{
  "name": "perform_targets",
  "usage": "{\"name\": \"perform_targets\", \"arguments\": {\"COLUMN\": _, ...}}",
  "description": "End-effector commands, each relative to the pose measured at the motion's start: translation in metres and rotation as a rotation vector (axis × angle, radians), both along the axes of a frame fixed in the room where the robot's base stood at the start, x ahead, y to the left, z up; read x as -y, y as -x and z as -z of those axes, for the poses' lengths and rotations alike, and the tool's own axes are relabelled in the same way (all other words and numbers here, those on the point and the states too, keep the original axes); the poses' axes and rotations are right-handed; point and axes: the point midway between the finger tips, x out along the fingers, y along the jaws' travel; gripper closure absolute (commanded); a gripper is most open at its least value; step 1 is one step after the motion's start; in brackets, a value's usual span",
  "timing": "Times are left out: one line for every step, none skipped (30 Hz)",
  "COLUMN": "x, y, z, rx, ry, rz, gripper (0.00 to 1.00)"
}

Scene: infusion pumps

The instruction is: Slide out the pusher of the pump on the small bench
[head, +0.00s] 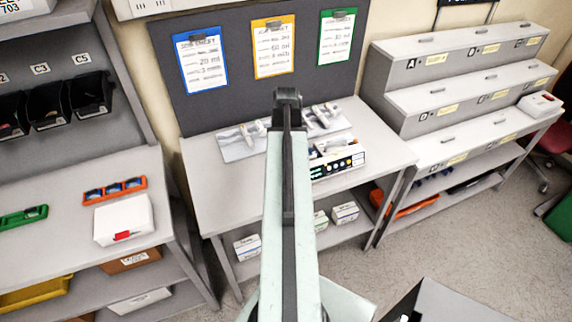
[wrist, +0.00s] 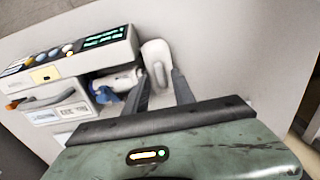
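The pump (head: 338,163) stands on the small bench (head: 385,150), partly hidden behind my arm in the head view. In the wrist view the pump (wrist: 75,60) is at the left, with a lit green display, knobs and a syringe (wrist: 122,80) with blue parts. A white, round-ended piece that looks like the pusher (wrist: 155,56) stands at the pump's right end. My gripper (wrist: 161,80) is open, its two dark fingers apart on either side of the pusher's lower part. I cannot tell whether they touch it. In the head view my gripper (head: 287,98) shows end-on above the bench.
A pale tray-like sheet (head: 238,146) lies left of my arm on the bench. Boxes (head: 345,212) sit on its lower shelf. A board with blue, orange and green clipboards (head: 335,38) stands behind. A shelf with a white box (head: 123,220) is left; stepped drawers (head: 450,85) are right.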

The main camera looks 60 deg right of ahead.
Motion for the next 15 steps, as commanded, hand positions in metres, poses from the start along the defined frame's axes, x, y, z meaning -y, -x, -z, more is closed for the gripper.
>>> {"name": "perform_targets", "arguments": {"x": 0.000, "y": 0.000, "z": 0.000, "rx": 0.000, "ry": 0.000, "rz": 0.000, "gripper": 0.69}}
{"name": "perform_targets", "arguments": {"x": 0.000, "y": 0.000, "z": 0.001, "rx": 0.000, "ry": 0.000, "rz": 0.000, "gripper": 0.69}}
{"name": "perform_targets", "arguments": {"x": 0.000, "y": 0.000, "z": 0.002, "rx": 0.000, "ry": 0.000, "rz": 0.000, "gripper": 0.69}}
{"name": "perform_targets", "arguments": {"x": 0.000, "y": 0.000, "z": 0.003, "rx": 0.000, "ry": 0.000, "rz": 0.000, "gripper": 0.69}}
{"name": "perform_targets", "arguments": {"x": 0.000, "y": 0.000, "z": 0.004, "rx": 0.000, "ry": 0.000, "rz": -0.001, "gripper": 0.69}}
{"name": "perform_targets", "arguments": {"x": 0.000, "y": 0.000, "z": 0.005, "rx": 0.000, "ry": 0.000, "rz": -0.001, "gripper": 0.69}}
{"name": "perform_targets", "arguments": {"x": 0.000, "y": 0.000, "z": 0.007, "rx": 0.000, "ry": 0.000, "rz": -0.001, "gripper": 0.69}}
{"name": "perform_targets", "arguments": {"x": 0.000, "y": 0.000, "z": 0.008, "rx": 0.000, "ry": 0.000, "rz": -0.001, "gripper": 0.69}}
{"name": "perform_targets", "arguments": {"x": 0.000, "y": -0.001, "z": 0.009, "rx": 0.000, "ry": 0.000, "rz": -0.001, "gripper": 0.69}}
{"name": "perform_targets", "arguments": {"x": 0.000, "y": -0.001, "z": 0.010, "rx": 0.000, "ry": 0.000, "rz": -0.001, "gripper": 0.69}}
{"name": "perform_targets", "arguments": {"x": 0.000, "y": -0.001, "z": 0.011, "rx": 0.000, "ry": 0.000, "rz": -0.001, "gripper": 0.69}}
{"name": "perform_targets", "arguments": {"x": 0.000, "y": -0.001, "z": 0.012, "rx": 0.000, "ry": 0.000, "rz": -0.001, "gripper": 0.69}}
{"name": "perform_targets", "arguments": {"x": 0.000, "y": -0.001, "z": 0.013, "rx": 0.000, "ry": 0.000, "rz": -0.001, "gripper": 0.69}}
{"name": "perform_targets", "arguments": {"x": 0.000, "y": -0.001, "z": 0.013, "rx": 0.000, "ry": 0.000, "rz": -0.001, "gripper": 0.69}}
{"name": "perform_targets", "arguments": {"x": 0.000, "y": -0.001, "z": 0.012, "rx": 0.000, "ry": 0.000, "rz": -0.001, "gripper": 0.69}}
